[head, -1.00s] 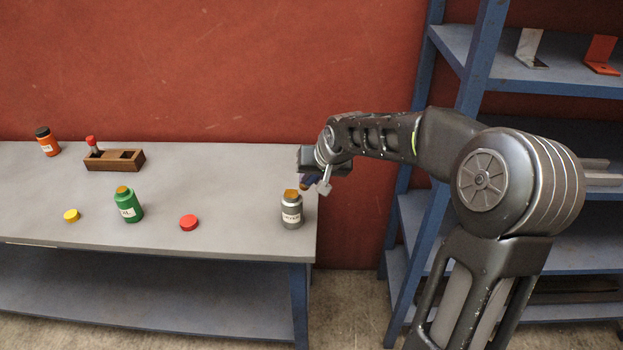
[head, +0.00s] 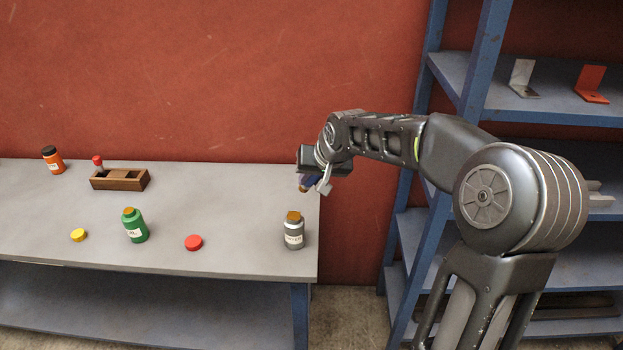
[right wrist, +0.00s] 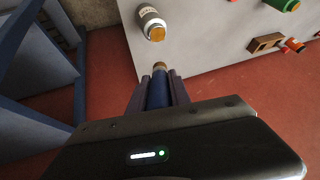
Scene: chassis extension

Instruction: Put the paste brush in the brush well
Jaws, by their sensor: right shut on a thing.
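My right gripper (head: 315,184) is shut on the paste brush (head: 307,183), above the table's right end. In the right wrist view, the blue brush (right wrist: 158,92) with a brown tip lies between the fingers (right wrist: 158,88). The wooden block with wells (head: 122,184) stands at the back left of the table; a red-topped thing (head: 97,160) stands at its left end. Which well is for the brush I cannot tell. A grey labelled jar (head: 294,235) with a brown-orange top stands below my gripper in the picture, apart from it. My left gripper is out of view.
The grey table (head: 220,205) also holds an orange bottle (head: 54,162), a green bottle (head: 135,228), a yellow cap (head: 78,235) and a red cap (head: 193,242). A blue shelf rack (head: 455,75) stands right. The table between block and grey jar is mostly clear.

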